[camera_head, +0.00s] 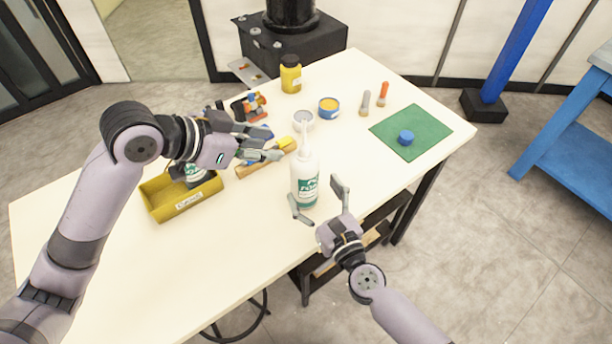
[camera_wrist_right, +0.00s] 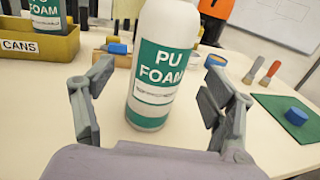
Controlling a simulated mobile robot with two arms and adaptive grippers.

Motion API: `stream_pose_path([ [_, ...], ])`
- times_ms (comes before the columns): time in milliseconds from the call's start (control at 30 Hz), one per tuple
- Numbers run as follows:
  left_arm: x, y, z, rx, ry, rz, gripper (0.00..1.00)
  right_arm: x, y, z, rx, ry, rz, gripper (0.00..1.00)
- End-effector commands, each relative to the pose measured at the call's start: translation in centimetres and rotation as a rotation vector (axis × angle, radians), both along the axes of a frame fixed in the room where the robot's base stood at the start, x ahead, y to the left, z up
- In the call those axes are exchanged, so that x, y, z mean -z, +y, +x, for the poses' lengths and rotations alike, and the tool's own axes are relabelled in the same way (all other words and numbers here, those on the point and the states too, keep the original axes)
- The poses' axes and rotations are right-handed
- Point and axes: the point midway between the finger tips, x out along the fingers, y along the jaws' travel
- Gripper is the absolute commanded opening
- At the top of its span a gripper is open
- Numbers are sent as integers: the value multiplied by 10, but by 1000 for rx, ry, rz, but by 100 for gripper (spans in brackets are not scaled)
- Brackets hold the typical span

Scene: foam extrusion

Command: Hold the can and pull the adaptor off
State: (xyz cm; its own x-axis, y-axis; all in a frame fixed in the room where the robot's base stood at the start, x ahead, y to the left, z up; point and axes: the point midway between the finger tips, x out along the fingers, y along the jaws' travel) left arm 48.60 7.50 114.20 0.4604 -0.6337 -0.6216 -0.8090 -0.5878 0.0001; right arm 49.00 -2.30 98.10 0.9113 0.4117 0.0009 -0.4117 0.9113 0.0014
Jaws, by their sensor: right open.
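The white PU foam can (camera_head: 305,188) with a green label stands upright near the table's front edge. The white adaptor (camera_head: 304,138) rises from its top. In the right wrist view the can (camera_wrist_right: 157,72) stands between my open fingers, with visible gaps on both sides; its top is cut off. My right gripper (camera_head: 316,193) is open at the can's near side, not closed on it. My left gripper (camera_head: 276,146) is left of the adaptor, with its fingers spread, empty and apart from it.
A yellow bin (camera_head: 180,205) labelled cans, holding another can, lies below my left arm. A green mat (camera_head: 425,130) with a blue cap (camera_head: 406,138) lies at right. Small tins, a yellow bottle (camera_head: 291,74) and tools stand further back. The front left table is clear.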

Motion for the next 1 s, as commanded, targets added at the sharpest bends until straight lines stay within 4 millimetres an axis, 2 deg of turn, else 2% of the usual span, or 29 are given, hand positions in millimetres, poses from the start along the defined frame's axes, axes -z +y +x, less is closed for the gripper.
stream_pose_path([
  [100,0,0,0,0,0,0,33,-1,9,20,0,-2,0,78],
  [300,0,0,0,0,0,0,33,0,18,40,0,-1,-2,78],
  [700,0,0,0,0,0,0,33,0,20,45,0,0,-2,78],
  [1000,0,0,0,0,0,0,33,0,20,45,0,0,-2,57],
])
